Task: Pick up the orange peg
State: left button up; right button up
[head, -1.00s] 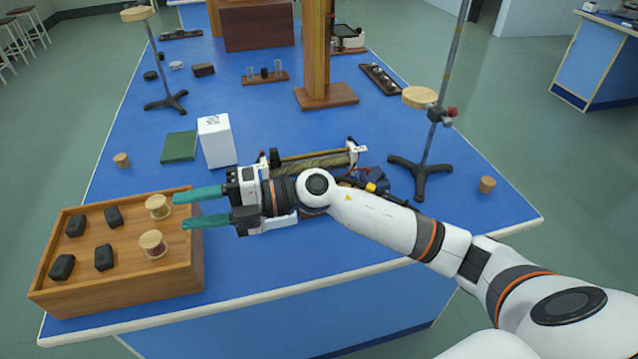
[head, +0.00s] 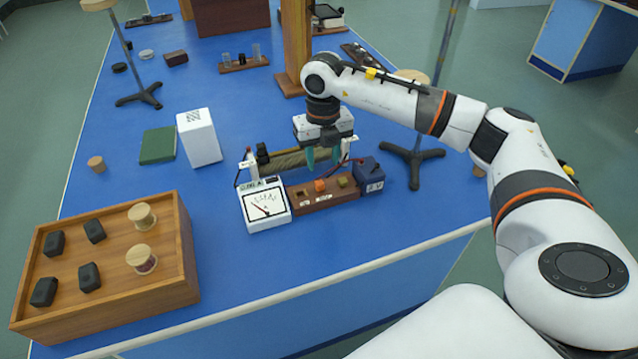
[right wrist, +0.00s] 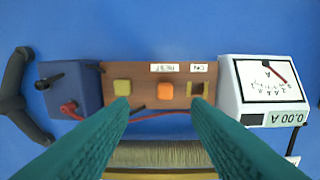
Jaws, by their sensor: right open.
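The orange peg (head: 320,185) is a small block standing in the brown wooden strip (head: 334,201), between the white meter and the dark blue box. It also shows in the right wrist view (right wrist: 165,91), between a yellowish-green peg (right wrist: 122,88) and an empty-looking square socket (right wrist: 197,89). My right gripper (head: 324,158) points down behind the strip, its teal fingers apart and empty. In the right wrist view the fingers (right wrist: 160,108) spread to either side of the orange peg, which lies a little beyond their tips. My left gripper is not in view.
The white meter (head: 265,206) stands left of the strip and the dark blue box (head: 368,177) right of it. A wound coil (head: 285,163) lies behind. A tripod stand (head: 413,153) is to the right. A wooden box (head: 182,270) with blocks and spools is front left.

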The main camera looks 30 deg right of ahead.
aim_at(320, 182)
jog(key=f, duration=0.2)
jog(key=f+p, duration=0.1)
jog(key=f, duration=0.4)
jog(key=shift+w+a+f, duration=0.1)
jog(key=shift+w+a, duration=0.15)
grip_shut()
